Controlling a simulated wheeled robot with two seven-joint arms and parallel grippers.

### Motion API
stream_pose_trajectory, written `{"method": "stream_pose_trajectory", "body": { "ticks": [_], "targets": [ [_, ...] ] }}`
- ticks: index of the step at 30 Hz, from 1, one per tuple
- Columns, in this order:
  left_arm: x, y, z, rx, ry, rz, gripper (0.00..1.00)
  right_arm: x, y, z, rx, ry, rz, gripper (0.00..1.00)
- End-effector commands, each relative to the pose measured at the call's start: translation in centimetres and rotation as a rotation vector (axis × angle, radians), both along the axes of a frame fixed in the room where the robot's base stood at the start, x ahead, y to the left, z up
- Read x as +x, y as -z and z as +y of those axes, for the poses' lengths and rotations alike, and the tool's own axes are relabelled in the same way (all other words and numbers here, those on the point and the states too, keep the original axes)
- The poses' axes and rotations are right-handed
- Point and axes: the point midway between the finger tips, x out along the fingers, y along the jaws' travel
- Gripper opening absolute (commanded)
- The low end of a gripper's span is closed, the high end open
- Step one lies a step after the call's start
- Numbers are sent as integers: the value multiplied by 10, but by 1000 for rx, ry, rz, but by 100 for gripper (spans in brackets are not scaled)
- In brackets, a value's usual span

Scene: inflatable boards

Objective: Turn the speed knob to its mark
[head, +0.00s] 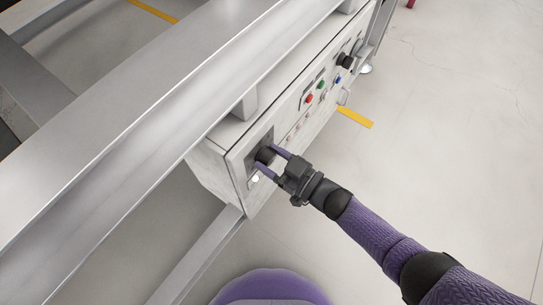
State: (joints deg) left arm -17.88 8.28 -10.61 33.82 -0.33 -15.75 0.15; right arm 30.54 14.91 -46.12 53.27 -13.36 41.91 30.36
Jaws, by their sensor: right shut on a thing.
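The speed knob (264,155) is a round black knob at the near left end of the light grey control box (238,160). My right gripper (276,161) reaches in from the lower right with its purple fingers around the knob, shut on it. The fingers and the gripper body hide part of the knob, and its mark cannot be made out. My left gripper is not in view.
A metal beam (150,115) runs above the box. The floor at right is clear.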

Motion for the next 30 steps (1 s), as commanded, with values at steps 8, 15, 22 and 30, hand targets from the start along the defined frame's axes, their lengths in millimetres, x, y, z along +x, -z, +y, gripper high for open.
{"method": "stream_pose_trajectory", "body": {
  "ticks": [8,15,22,30],
  "targets": [
    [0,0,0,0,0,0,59,0,0,0,-1,1,0,79],
    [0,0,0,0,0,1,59,0,0,0,-1,0,-2,97],
    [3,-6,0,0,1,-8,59,-9,-2,-13,-5,2,-1,97],
    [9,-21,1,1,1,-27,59,-48,-2,-66,-3,1,-1,97]
  ]
}}
